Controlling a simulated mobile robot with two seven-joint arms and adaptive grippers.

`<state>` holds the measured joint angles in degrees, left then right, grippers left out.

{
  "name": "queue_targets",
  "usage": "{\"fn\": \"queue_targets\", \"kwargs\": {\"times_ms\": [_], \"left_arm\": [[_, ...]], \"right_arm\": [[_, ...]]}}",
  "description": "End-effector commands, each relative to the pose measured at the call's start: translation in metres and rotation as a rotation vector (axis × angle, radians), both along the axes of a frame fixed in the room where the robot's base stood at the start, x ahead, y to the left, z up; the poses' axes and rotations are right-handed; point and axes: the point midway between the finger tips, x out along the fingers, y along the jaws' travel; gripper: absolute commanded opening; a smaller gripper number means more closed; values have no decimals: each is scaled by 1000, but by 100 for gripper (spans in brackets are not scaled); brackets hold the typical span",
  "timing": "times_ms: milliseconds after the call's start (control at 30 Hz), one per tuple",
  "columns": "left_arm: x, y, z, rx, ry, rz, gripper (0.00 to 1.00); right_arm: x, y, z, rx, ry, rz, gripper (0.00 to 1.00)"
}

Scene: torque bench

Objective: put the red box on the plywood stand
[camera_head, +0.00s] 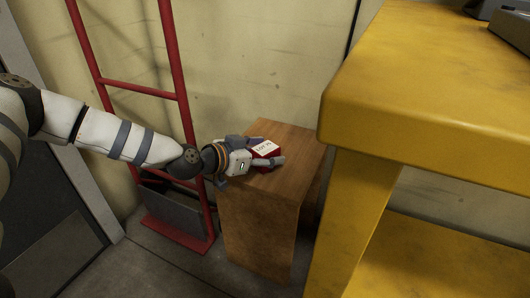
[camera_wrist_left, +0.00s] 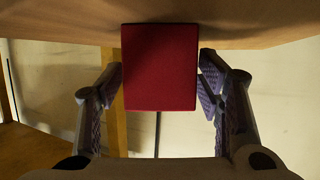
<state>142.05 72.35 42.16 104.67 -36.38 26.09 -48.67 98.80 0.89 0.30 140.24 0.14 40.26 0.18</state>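The red box (camera_head: 266,149), with a white label on its upper face, is at the top of the plywood stand (camera_head: 286,137). My left gripper (camera_head: 268,151) has one finger on each side of it. I cannot tell whether the box's underside touches the wood. My right gripper is not in view.
A yellow workbench (camera_head: 430,100) stands close on the right, higher than the stand. A red hand truck (camera_head: 174,75) leans at the wall behind my left arm. A grey door is at the far left. Bare stand top shows right of the box.

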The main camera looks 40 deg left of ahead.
Motion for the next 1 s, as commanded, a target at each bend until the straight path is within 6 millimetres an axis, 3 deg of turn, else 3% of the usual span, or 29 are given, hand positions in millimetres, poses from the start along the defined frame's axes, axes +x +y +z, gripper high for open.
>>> {"fn": "queue_targets", "kwargs": {"times_ms": [233,700,1000], "left_arm": [[0,0,8,0,-3,0,60],[-95,16,50,-1,-5,4,60],[-110,17,50,0,0,-1,60]], "right_arm": [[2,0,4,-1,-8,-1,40],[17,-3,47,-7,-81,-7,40],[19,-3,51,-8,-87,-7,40]]}}
